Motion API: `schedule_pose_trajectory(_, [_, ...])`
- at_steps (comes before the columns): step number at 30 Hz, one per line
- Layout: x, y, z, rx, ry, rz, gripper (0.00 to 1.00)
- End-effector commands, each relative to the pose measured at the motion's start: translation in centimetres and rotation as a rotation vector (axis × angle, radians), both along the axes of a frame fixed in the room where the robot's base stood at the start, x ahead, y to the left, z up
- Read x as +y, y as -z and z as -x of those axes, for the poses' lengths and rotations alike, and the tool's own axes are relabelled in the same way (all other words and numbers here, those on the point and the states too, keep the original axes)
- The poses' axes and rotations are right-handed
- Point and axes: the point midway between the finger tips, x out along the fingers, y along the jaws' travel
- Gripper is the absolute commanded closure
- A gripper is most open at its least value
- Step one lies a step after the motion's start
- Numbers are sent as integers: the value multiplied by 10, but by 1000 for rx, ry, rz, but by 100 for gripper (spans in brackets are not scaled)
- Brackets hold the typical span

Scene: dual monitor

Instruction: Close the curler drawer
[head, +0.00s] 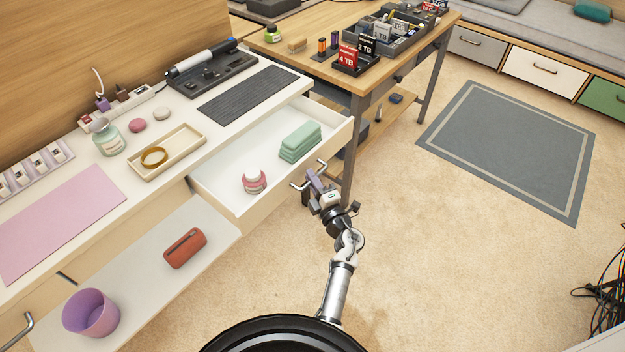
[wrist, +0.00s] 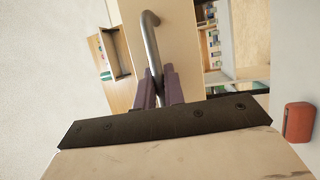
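The curler drawer (head: 226,182) is a white drawer pulled out from under the white desktop in the head view. Inside lie a pink-and-white jar (head: 255,181) and a green stacked box (head: 300,142). The curler (head: 203,57) rests on a dark stand on the desk above. The drawer's metal handle (head: 299,186) is on its front; it also shows in the wrist view (wrist: 151,40). My gripper (head: 315,182) is at this handle. In the wrist view its purple fingers (wrist: 159,88) appear closed around the handle bar. The exact contact is partly hidden.
A lower white surface (head: 145,262) at left holds a red case (head: 185,248) and a purple cup (head: 90,312). A wooden table (head: 318,75) with a metal leg stands just beyond the drawer. Open carpet (head: 450,260) lies to the right, with a grey rug (head: 510,145).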

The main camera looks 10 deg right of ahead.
Motion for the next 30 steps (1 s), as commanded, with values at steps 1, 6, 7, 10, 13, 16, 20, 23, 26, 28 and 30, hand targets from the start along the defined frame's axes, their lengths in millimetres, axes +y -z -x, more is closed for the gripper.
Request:
schedule_pose_trajectory(1, [0, 0, 0, 0, 0, 0, 100])
schedule_pose_trajectory(6, [0, 0, 0, 0, 0, 0, 100])
schedule_pose_trajectory(7, [0, 0, 0, 0, 0, 0, 100])
schedule_pose_trajectory(10, [0, 0, 0, 0, 0, 0, 100])
schedule_pose_trajectory(13, [2, 0, -3, 0, -1, 0, 100])
schedule_pose_trajectory(16, [8, 1, -10, 0, -3, -1, 100])
schedule_pose_trajectory(20, [20, 0, -26, -1, -4, 0, 100])
schedule_pose_trajectory(23, [33, 1, -44, -2, -4, 0, 100])
schedule_pose_trajectory(26, [47, 1, -65, -2, -3, -1, 100])
schedule_pose_trajectory(28, [58, 2, -80, -2, -4, 0, 100])
schedule_pose_trajectory(30, [69, 2, -94, -2, -4, 0, 100])
